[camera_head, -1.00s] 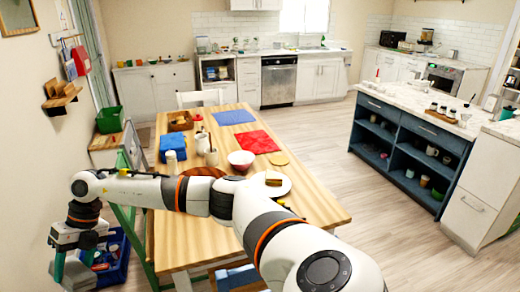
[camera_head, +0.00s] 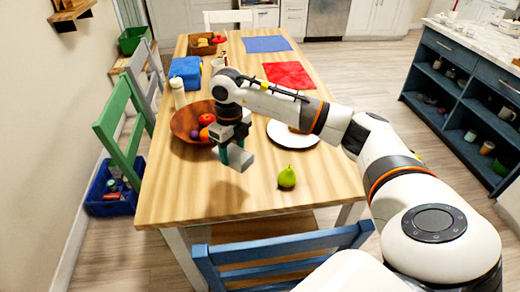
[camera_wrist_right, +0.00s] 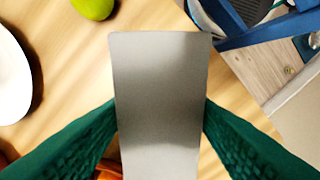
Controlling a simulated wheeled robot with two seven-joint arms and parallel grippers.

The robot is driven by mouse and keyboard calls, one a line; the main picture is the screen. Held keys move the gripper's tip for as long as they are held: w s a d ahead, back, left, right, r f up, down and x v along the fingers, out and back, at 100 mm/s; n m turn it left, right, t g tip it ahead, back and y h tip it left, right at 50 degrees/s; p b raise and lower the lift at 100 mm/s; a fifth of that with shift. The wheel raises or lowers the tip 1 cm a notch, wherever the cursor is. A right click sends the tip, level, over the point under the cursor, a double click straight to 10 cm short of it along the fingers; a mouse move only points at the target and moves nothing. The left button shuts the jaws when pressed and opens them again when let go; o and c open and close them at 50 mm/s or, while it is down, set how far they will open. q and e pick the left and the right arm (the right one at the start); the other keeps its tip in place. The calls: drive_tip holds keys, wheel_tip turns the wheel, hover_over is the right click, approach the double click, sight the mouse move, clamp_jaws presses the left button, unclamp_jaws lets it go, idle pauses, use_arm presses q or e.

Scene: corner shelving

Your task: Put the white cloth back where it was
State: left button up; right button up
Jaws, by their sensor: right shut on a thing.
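My right gripper (camera_head: 236,156) hangs above the near part of the wooden table. It is shut on a pale grey-white rectangular thing (camera_head: 241,159). In the right wrist view this thing (camera_wrist_right: 160,95) is a smooth, flat, straight-edged panel between the green fingers (camera_wrist_right: 160,125). No other white cloth shows. My left gripper is not in view.
A green pear (camera_head: 287,177) stands right of the gripper. A fruit bowl (camera_head: 186,122) is at its left, and a white plate (camera_head: 285,139) is partly behind my arm. A blue chair (camera_head: 280,250) stands at the near edge, a blue crate (camera_head: 112,205) on the floor. The front left tabletop is clear.

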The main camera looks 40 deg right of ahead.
drive_tip(key=shift+s+d+f, duration=0.2)
drive_tip(key=shift+d+f, duration=0.45)
drive_tip(key=shift+f, duration=0.05)
hover_over(240, 182)
wheel_tip(240, 182, down, 4)
drive_tip(key=shift+a+f, duration=0.1)
drive_tip(key=shift+a, duration=0.05)
wheel_tip(240, 182, down, 4)
drive_tip(key=shift+f, duration=0.15)
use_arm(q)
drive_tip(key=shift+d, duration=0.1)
use_arm(e)
drive_tip(key=shift+f, duration=0.2)
drive_tip(key=o, duration=0.9)
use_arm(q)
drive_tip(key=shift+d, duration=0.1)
